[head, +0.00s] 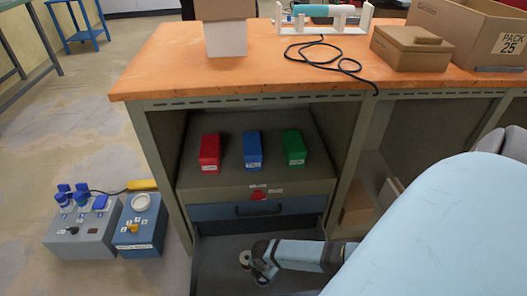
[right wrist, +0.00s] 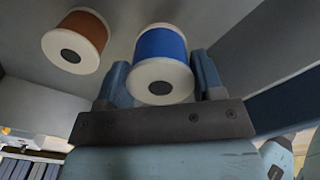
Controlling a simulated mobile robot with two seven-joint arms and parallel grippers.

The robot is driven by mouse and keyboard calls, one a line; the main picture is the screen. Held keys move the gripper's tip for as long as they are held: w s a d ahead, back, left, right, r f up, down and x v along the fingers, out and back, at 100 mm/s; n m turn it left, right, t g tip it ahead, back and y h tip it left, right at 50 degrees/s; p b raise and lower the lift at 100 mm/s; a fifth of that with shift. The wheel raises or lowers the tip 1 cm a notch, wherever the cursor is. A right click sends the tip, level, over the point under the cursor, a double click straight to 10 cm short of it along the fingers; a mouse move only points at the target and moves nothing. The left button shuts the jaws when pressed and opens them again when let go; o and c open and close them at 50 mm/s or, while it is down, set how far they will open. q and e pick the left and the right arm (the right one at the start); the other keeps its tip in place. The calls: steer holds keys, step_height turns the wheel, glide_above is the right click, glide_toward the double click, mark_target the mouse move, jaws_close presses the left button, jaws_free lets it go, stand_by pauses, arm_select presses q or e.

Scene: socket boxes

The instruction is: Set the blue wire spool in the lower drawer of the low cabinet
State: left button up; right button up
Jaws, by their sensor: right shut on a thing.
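In the right wrist view the blue wire spool (right wrist: 162,45), with white end discs, sits between the two fingers of my right gripper (right wrist: 160,82), which is shut on it. A brown spool (right wrist: 76,40) with white ends lies to the left, apart from it. In the head view my right arm reaches from the right into the open lower drawer (head: 215,262) of the low cabinet (head: 158,140). Small white-ended spools show by the gripper there, partly hidden. Whether the blue spool touches the drawer floor I cannot tell. My left gripper is not in view.
Above is a closed blue drawer front (head: 225,211) with a dark handle. Red (head: 209,152), blue (head: 252,150) and green (head: 293,148) boxes stand on the shelf above. Cartons and a cable lie on the orange top (head: 190,75). Socket boxes (head: 85,238) stand on the floor at left.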

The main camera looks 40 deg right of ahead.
step_height(320, 180, down, 4)
steer(key=shift+f+b, duration=0.1)
steer(key=shift+b, duration=0.95)
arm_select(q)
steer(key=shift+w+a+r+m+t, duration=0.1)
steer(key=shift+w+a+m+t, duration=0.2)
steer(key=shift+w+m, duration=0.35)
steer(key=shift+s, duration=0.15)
arm_select(e)
steer(key=shift+f, duration=0.1)
steer(key=o, duration=1)
steer(key=shift+o, duration=0.2)
